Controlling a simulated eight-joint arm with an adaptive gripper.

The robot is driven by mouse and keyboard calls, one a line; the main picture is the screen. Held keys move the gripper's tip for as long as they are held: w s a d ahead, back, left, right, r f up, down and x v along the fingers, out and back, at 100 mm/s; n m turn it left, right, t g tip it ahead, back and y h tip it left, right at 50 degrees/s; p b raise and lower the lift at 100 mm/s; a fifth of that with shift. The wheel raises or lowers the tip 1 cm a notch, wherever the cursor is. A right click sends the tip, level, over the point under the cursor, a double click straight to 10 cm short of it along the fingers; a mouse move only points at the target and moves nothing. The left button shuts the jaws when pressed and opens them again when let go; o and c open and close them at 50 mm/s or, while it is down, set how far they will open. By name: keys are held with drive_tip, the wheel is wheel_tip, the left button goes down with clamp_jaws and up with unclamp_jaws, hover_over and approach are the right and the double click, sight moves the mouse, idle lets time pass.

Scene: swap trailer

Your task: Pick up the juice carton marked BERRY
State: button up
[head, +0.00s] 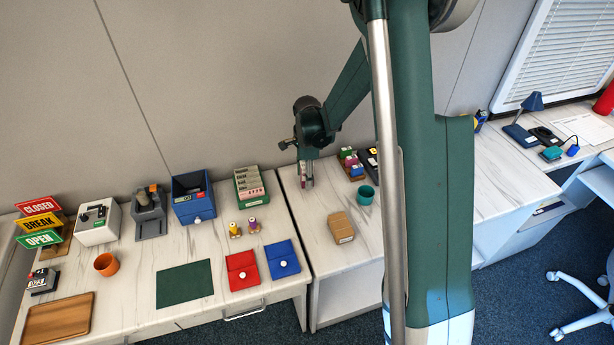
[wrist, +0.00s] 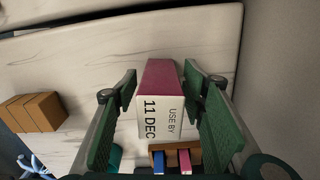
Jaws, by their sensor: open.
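A carton with a magenta side (wrist: 162,76) and a white face reading "USE BY 11 DEC" stands between my gripper's fingers in the wrist view. The word BERRY does not show on the faces in view, so I cannot tell whether this is the BERRY carton. My gripper (wrist: 160,92) is open, with one green-padded finger on each side of the carton and a gap beside it. In the head view my gripper (head: 307,182) is low over the table's back left part; the carton there is mostly hidden by the fingers.
A brown holder with small coloured items (head: 351,165) stands just right of my gripper; it also shows in the wrist view (wrist: 194,148). A teal cup (head: 365,195) and a cardboard box (head: 341,227) stand nearer the front. The green card box (head: 250,186) is to the left.

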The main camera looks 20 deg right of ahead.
drive_tip(key=shift+f, duration=0.7)
drive_tip(key=c, duration=1)
